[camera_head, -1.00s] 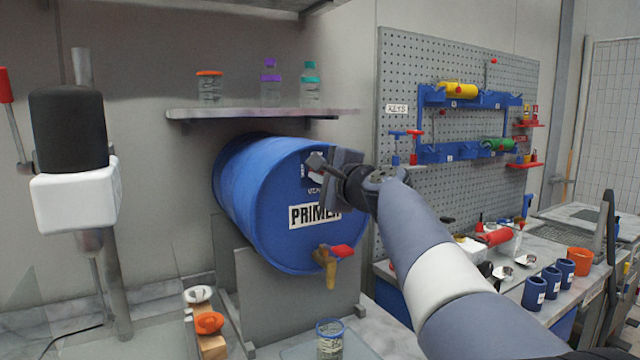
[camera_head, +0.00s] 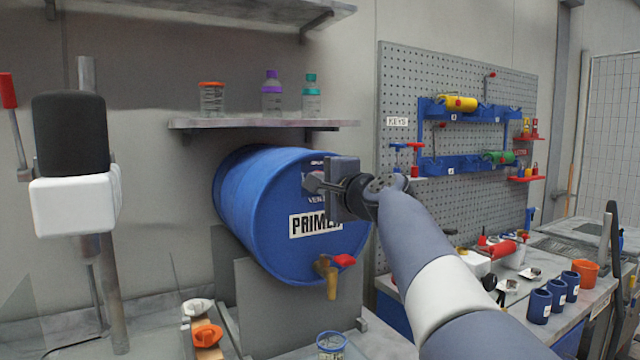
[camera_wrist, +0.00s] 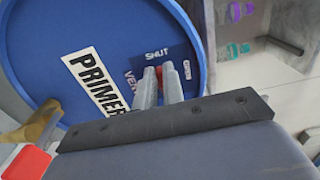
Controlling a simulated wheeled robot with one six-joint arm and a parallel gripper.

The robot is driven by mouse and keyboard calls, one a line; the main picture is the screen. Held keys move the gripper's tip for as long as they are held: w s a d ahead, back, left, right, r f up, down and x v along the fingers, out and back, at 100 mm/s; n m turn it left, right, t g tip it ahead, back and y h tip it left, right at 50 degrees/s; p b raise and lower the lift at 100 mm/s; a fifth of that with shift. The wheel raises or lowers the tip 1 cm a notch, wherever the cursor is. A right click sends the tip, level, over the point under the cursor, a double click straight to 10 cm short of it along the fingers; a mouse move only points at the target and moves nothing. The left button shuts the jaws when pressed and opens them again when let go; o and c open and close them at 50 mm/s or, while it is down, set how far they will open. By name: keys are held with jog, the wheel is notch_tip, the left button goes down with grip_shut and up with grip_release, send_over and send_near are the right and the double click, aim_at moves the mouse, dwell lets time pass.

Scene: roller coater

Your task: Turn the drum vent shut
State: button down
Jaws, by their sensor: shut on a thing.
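The blue drum (camera_head: 250,205), labelled PRIMER, lies on its side in a grey cradle, its round end facing me. The drum vent sits high on that end. In the wrist view a little of the vent (camera_wrist: 160,73) shows in red between my fingertips, beside the words SHUT, VENT and OPEN. My gripper (camera_head: 313,183) is shut on the vent, and its fingers hide most of it, so I cannot tell its exact angle. In the wrist view the fingers (camera_wrist: 160,80) reach to the drum's face.
A brass tap with a red handle (camera_head: 344,261) sticks out low on the drum, below my gripper. A shelf (camera_head: 260,124) with several jars is above. A pegboard (camera_head: 450,80) and a bench with blue cups stand at the right. A glass jar (camera_head: 331,346) stands below the tap.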

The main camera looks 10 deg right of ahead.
jog(key=c, duration=1.5)
grip_release()
jog(key=b+v, duration=0.2)
jog(key=v, duration=0.8)
jog(key=shift+s+d, duration=0.1)
jog(key=shift+s, duration=0.3)
jog(key=p+x, duration=0.2)
jog(key=x, duration=0.9)
jog(key=shift+s, duration=0.1)
